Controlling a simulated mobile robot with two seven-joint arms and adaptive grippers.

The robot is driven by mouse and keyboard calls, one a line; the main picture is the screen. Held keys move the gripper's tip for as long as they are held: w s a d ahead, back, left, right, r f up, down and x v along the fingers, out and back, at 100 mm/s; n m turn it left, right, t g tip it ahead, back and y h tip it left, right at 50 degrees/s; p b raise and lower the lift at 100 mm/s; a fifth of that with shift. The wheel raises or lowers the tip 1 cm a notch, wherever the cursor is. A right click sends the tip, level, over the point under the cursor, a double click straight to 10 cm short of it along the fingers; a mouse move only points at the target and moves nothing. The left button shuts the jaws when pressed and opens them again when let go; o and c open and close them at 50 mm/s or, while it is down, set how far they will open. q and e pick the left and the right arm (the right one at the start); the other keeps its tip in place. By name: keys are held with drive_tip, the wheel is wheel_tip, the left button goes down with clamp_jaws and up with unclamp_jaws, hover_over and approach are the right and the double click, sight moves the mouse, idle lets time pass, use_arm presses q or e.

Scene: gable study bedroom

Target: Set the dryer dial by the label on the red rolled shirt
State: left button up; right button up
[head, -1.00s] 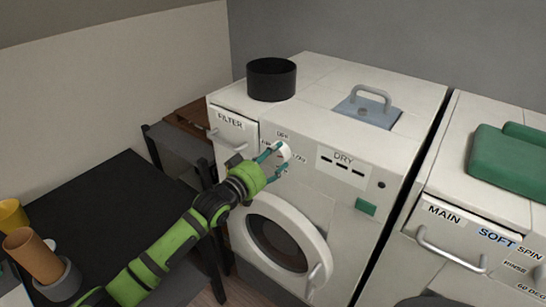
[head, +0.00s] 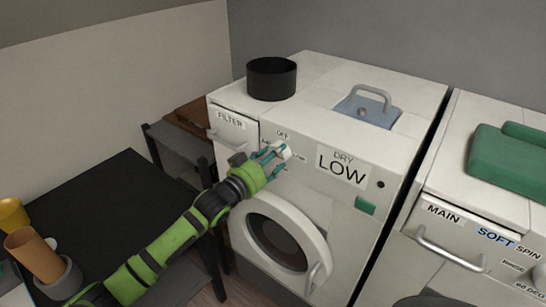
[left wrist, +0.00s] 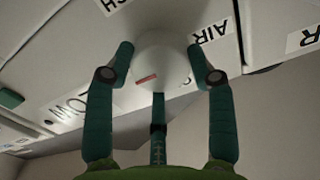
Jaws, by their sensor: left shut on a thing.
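The white dryer (head: 315,200) stands in the middle of the head view, its display (head: 341,167) reading LOW under DRY. My left gripper (head: 274,158) is shut on the white dial (head: 286,152) on the dryer's front panel. In the left wrist view the dial (left wrist: 163,60) sits between the teal fingers and bears a red mark; AIR and a partly hidden LOW show around it. OFF shows above the dial in the head view. No red rolled shirt shows in either view. My right gripper is not in view.
A black round container (head: 271,79) and a blue panel with a handle (head: 367,106) are on the dryer top. A second machine (head: 480,210) with a green folded item (head: 505,155) stands at right. A black table (head: 95,200) with cups is at left.

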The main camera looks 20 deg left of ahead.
use_arm(q)
drive_tip(key=shift+r, duration=0.1)
drive_tip(key=o, duration=1.2)
drive_tip(key=shift+w, duration=0.1)
drive_tip(key=shift+c, duration=0.2)
drive_tip(key=v, duration=1.2)
